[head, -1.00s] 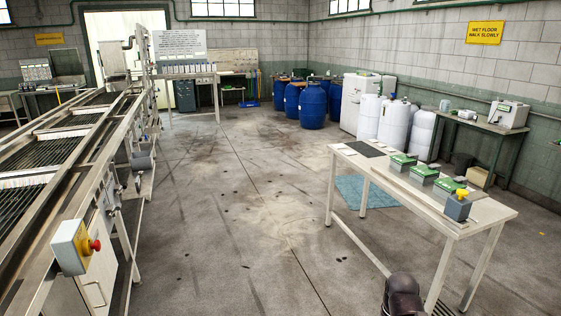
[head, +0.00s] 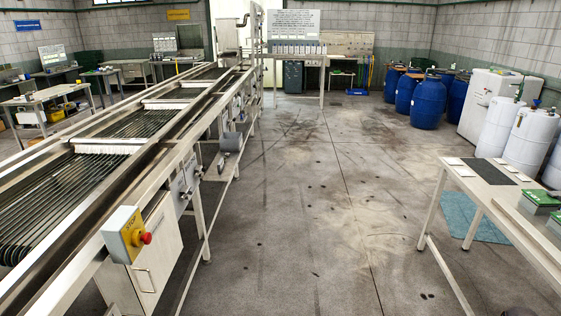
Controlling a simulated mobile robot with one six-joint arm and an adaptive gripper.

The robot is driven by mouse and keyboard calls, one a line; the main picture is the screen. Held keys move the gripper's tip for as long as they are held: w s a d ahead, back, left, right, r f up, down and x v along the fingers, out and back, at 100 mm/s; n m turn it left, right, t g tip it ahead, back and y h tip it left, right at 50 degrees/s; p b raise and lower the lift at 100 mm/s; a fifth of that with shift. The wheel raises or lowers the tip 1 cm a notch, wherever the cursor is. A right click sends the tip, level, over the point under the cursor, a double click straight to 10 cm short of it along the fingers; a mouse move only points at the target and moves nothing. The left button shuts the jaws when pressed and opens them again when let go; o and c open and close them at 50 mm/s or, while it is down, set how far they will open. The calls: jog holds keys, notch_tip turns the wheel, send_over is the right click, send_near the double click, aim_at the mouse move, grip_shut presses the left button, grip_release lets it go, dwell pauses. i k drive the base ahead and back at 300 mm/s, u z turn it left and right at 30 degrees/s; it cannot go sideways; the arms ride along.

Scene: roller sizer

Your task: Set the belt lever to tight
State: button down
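The roller sizer (head: 172,140) runs from the lower left to the back, with rows of dark rollers between pale metal rails. On its aisle side is a small metal panel (head: 185,182) with knobs or handles. Past it sits a grey cylinder (head: 231,142) like a motor. I cannot tell which fitting is the belt lever, nor how it is set. A yellow and grey box with a red stop button (head: 144,238) is mounted near the front. The fingers of my gripper are not in view.
The concrete aisle (head: 300,215) right of the sizer is clear. A pale table (head: 470,190) with green-topped devices stands at the right, a blue mat (head: 458,212) beneath it. Blue barrels (head: 428,103) and white drums (head: 497,127) stand behind. Worktables (head: 38,97) are beyond the sizer, left.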

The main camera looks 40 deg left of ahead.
aim_at(189, 191)
jog(key=i, duration=1.7)
jog(key=u, duration=5.6)
jog(key=i, duration=0.1)
jog(key=z, duration=3.25)
jog(key=i, duration=0.5)
jog(key=z, duration=0.05)
